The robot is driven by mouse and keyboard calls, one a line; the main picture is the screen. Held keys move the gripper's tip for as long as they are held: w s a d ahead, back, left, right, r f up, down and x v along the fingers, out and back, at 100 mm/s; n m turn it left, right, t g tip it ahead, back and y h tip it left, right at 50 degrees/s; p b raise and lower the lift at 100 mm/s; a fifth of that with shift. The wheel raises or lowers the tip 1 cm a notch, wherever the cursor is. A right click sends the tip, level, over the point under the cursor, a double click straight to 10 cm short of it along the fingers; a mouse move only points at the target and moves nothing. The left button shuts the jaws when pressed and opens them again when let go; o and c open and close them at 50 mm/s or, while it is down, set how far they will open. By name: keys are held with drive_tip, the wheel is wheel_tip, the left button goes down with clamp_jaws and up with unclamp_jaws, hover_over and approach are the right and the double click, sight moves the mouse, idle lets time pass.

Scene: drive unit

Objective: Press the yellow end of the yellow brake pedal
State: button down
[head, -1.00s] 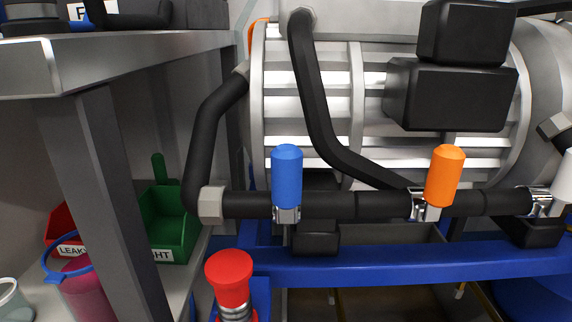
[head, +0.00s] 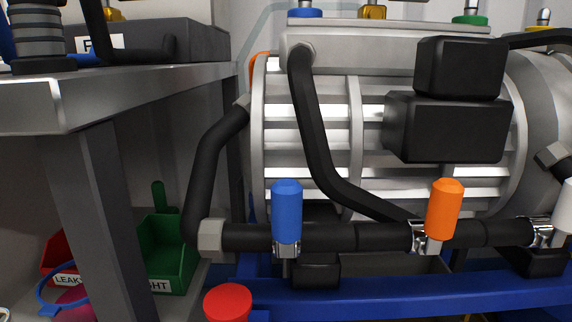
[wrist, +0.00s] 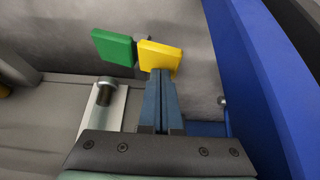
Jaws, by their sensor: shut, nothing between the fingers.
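In the wrist view, the yellow end of the brake pedal (wrist: 163,56) is a flat square pad directly ahead of my fingertips. My gripper (wrist: 160,72) is shut and empty, and its tips overlap the lower edge of the yellow pad in the picture. I cannot tell for sure whether they touch it. A green pad (wrist: 113,46) sits just left of the yellow one, with a grey post between them. The pedal's lever is mostly hidden behind the pad and my fingers. Neither the pedal nor my gripper shows in the head view.
A blue frame beam (wrist: 260,75) runs close on the right in the wrist view. A light plate with a bolt (wrist: 104,92) lies at left. The head view shows a motor (head: 380,90), a black pipe with blue (head: 287,210) and orange (head: 444,208) handles, and a red knob (head: 228,302).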

drive_tip(key=shift+f+b, duration=0.45)
drive_tip(key=shift+f, duration=0.2)
idle(0.4)
wheel_tip(320, 180, up, 5)
drive_tip(key=p, duration=0.5)
drive_tip(key=shift+r+p, duration=0.15)
drive_tip(key=shift+p, duration=0.2)
drive_tip(key=shift+s, duration=0.1)
